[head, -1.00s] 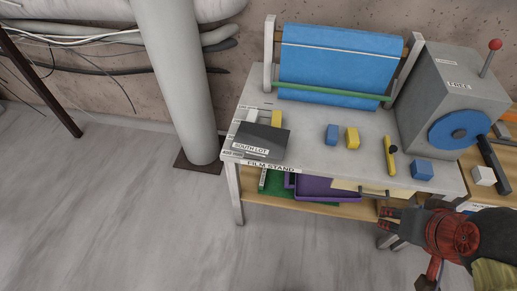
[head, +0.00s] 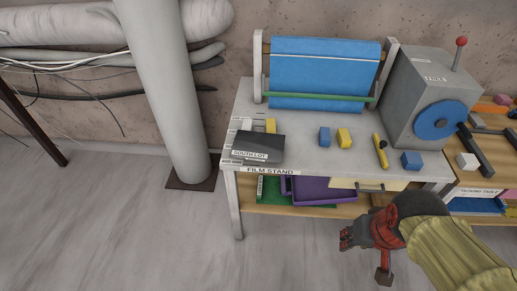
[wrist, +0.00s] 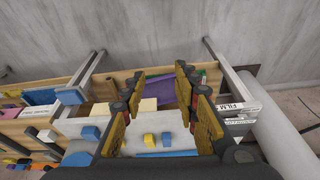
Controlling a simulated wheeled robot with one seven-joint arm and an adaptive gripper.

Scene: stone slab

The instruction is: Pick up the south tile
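A dark grey slab-shaped piece (head: 258,148) with a white label reading "SOUTH LOT" sits at the left end of the grey table top (head: 300,165). It is the only thing I see marked "south"; I cannot tell whether it is the tile itself. A yellow block (head: 271,125) shows just behind it. My gripper (head: 346,238) is in front of the table, below its top edge in the head view, well to the right of the piece. In the wrist view my gripper (wrist: 158,85) has its two fingers spread, with nothing between them.
A blue block (head: 324,137), yellow block (head: 344,138) and yellow tool (head: 380,151) lie mid-table. A blue sheet roll stand (head: 325,70) and grey machine (head: 428,95) stand behind. A purple tray (head: 320,190) is on the lower shelf.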

